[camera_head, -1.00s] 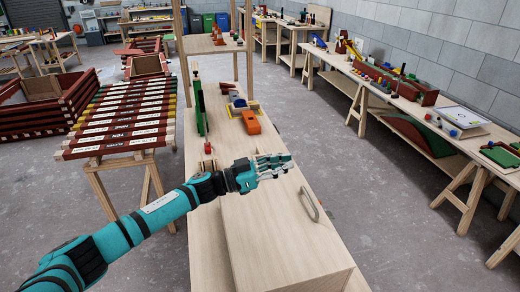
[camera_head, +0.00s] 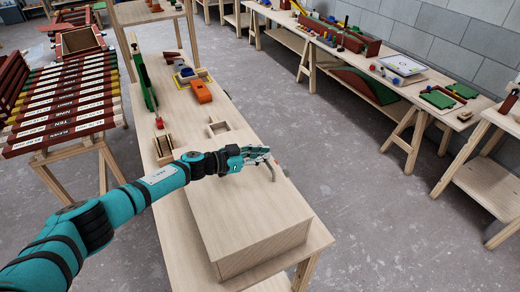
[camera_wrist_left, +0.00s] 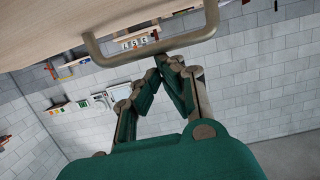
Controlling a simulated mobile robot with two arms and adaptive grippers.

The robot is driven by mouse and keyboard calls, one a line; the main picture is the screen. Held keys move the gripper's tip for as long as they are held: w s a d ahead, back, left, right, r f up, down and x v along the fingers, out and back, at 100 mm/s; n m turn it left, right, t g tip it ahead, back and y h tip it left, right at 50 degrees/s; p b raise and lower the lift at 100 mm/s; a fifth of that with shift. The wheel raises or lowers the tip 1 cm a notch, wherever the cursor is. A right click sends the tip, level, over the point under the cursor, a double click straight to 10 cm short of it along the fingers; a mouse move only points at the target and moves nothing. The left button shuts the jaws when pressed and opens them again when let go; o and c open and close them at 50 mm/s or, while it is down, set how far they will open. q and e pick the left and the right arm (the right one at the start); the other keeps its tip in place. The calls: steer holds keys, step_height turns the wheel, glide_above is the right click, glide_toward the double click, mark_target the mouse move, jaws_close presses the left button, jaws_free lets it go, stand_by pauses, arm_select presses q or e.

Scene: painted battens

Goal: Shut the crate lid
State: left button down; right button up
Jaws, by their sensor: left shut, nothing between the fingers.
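The crate (camera_head: 235,245) is a pale wooden box at the near end of a long pale bench. Its lid (camera_head: 240,205) looks flat on top; I cannot tell whether a gap is left under it. A grey-brown bar handle (camera_head: 273,173) stands on the lid near its right edge, and shows close up in the left wrist view (camera_wrist_left: 150,50). My left gripper (camera_head: 272,158) is shut and empty, with its fingertips beside the handle. In the left wrist view the closed fingertips (camera_wrist_left: 168,62) are just below the handle bar; contact is unclear. My right gripper is out of view.
Behind the crate, the bench holds a small open wooden frame (camera_head: 219,128), an orange block (camera_head: 201,92) and a green upright board (camera_head: 143,75). A rack of painted battens (camera_head: 65,100) stands left. The grey floor (camera_head: 350,190) to the right is clear.

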arm_select(q)
steer(key=shift+f, duration=0.1)
stand_by(0.3)
steer(key=s+a+r+p, duration=0.3)
steer(key=s+a+r, duration=0.1)
steer(key=a+r, duration=0.3)
step_height(320, 180, up, 2)
steer(key=shift+s+a+r, duration=0.25)
steer(key=shift+s+a, duration=0.1)
steer(key=shift+a, duration=0.1)
